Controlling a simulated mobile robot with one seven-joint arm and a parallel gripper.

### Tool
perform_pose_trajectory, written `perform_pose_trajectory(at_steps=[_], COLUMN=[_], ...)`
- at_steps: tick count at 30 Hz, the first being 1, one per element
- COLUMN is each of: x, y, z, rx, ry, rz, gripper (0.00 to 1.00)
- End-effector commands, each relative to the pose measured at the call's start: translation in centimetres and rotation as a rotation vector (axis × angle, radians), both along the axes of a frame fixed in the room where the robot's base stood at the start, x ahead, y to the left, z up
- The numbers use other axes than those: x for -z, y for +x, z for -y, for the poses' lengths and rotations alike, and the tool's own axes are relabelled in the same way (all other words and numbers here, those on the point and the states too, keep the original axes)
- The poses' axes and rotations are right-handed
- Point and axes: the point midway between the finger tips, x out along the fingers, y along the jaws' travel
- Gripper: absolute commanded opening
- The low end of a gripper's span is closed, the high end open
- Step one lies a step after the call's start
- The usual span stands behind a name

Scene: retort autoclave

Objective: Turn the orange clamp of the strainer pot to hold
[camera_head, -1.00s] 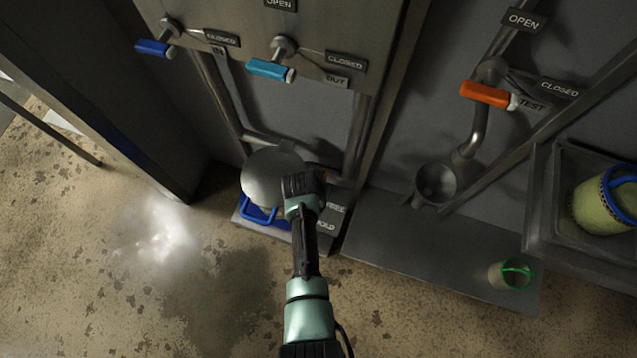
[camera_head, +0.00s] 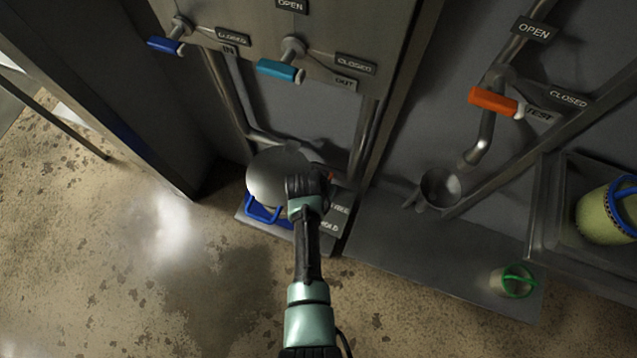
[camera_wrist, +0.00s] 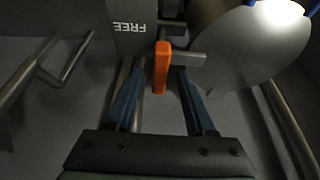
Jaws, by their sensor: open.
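The strainer pot (camera_head: 276,178), a rounded grey metal vessel, stands low against the wall in the head view and also fills the upper right of the wrist view (camera_wrist: 250,48). Its orange clamp (camera_wrist: 161,68) is a short upright bar in the wrist view, beside the grey FREE label (camera_wrist: 127,27). A small orange bit of it shows past my wrist in the head view. My gripper (camera_wrist: 159,78) is open, with one blue finger on each side of the clamp. Contact cannot be told. In the head view my wrist hides the fingers and part of the pot.
A HOLD label (camera_head: 327,226) lies by the pot's base, with a blue handle (camera_head: 262,209) at its left. Pipes rise behind the pot. Blue (camera_head: 166,46), cyan (camera_head: 279,71) and orange TEST (camera_head: 495,102) valve levers are higher up. A funnel (camera_head: 440,187) stands right.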

Motion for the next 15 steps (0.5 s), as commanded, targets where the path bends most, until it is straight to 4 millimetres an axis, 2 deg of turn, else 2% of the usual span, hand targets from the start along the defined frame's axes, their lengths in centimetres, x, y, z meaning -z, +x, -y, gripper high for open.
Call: perform_pose_trajectory(at_steps=[15], x=[-8.5], y=[-3.3], z=[-1.1], rx=[0.0], ry=[0.001], rz=[0.001], gripper=[0.55])
